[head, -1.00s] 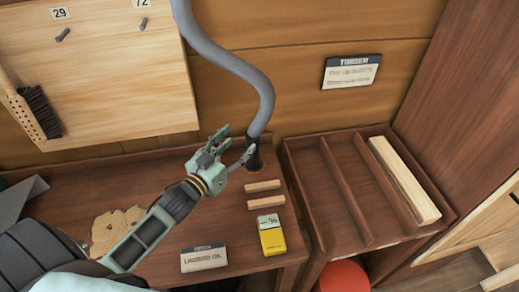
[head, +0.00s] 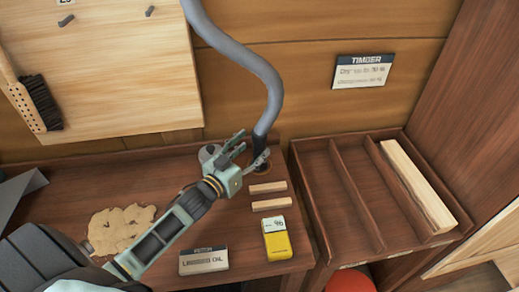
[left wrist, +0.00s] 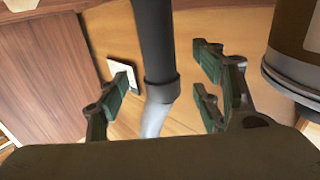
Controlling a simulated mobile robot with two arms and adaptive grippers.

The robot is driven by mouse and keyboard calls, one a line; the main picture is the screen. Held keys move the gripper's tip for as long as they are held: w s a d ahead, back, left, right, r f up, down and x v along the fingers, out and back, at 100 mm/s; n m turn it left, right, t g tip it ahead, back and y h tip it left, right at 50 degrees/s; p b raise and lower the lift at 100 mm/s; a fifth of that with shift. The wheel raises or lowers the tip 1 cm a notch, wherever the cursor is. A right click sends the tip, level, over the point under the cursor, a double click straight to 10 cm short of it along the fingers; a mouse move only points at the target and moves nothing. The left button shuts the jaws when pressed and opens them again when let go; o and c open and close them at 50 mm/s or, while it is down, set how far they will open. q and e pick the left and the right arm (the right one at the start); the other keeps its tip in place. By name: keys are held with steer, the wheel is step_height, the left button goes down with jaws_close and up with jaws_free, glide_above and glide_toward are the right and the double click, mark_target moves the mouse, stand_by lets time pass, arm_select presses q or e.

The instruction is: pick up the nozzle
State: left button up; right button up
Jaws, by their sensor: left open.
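The nozzle (head: 259,143) is the black end of a grey hose (head: 250,62) and stands upright at the back right of the bench. It also shows in the left wrist view as a black tube with a collar (left wrist: 153,45). My left gripper (head: 250,153) is open at the nozzle in the head view. In the left wrist view the nozzle is seen between the spread fingers, with gaps on both sides. I cannot tell how deep it sits between them. The nozzle's lower end is partly hidden by the fingers. My right gripper is not in view.
Two small wooden blocks (head: 268,187) and a yellow-and-white box (head: 276,240) lie in front of the nozzle. A linseed oil card (head: 204,261) and a tan patch (head: 118,228) are on the bench. A divided timber tray (head: 311,202) is at right. A brush (head: 38,103) hangs left.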

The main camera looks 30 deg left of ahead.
mark_target(255, 144)
arm_select(q)
steer(key=w, duration=0.2)
steer(key=w+p, duration=0.1)
steer(key=shift+w+d+r, duration=0.15)
steer(key=shift+w+d, duration=0.05)
steer(key=shift+d, duration=0.05)
steer(key=shift+w+d, duration=0.1)
steer(key=shift+w, duration=0.35)
steer(key=c, duration=1.5)
